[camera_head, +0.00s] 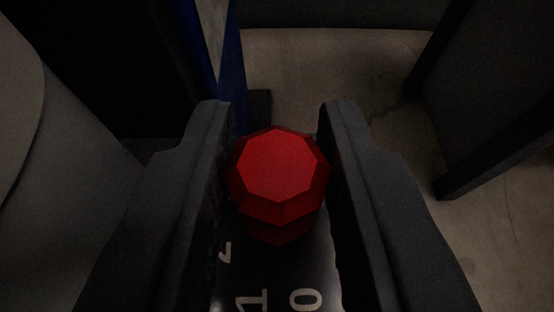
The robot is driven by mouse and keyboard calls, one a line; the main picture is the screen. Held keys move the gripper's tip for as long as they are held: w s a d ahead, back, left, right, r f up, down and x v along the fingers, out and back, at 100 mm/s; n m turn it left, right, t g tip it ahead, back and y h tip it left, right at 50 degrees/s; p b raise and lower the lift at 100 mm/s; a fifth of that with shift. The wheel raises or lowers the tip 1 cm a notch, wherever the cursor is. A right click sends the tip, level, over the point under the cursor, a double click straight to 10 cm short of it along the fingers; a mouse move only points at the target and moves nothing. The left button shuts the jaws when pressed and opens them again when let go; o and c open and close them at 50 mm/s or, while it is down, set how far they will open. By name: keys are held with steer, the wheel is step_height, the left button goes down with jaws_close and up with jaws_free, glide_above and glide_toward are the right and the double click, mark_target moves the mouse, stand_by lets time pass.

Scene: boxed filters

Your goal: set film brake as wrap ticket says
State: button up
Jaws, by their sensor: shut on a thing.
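A red faceted knob (279,166), which I take for the film brake knob, stands in the middle of the view. It sits over a dark plate (275,268) with pale marks 2, 1 and 0 near its lower edge. My gripper (275,118) is shut on the knob, with one dark finger on its left side and one on its right. The fingers hide the plate's sides, and any further marks are hidden. I see no pointer on the knob, so its setting cannot be told. No wrap ticket is in view.
A blue upright post (231,65) stands behind the knob at the upper left. A pale rounded surface (60,210) fills the left side. A dark panel (495,110) stands at the right. Bare concrete floor (335,75) shows beyond the knob.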

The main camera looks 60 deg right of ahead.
steer(key=shift+d+r, duration=0.1)
steer(key=shift+d, duration=0.1)
steer(key=o, duration=0.7)
steer(key=shift+a, duration=0.1)
steer(key=p+v, duration=0.4)
steer(key=v, duration=0.9)
steer(key=shift+s+a, duration=0.2)
steer(key=shift+a, duration=0.1)
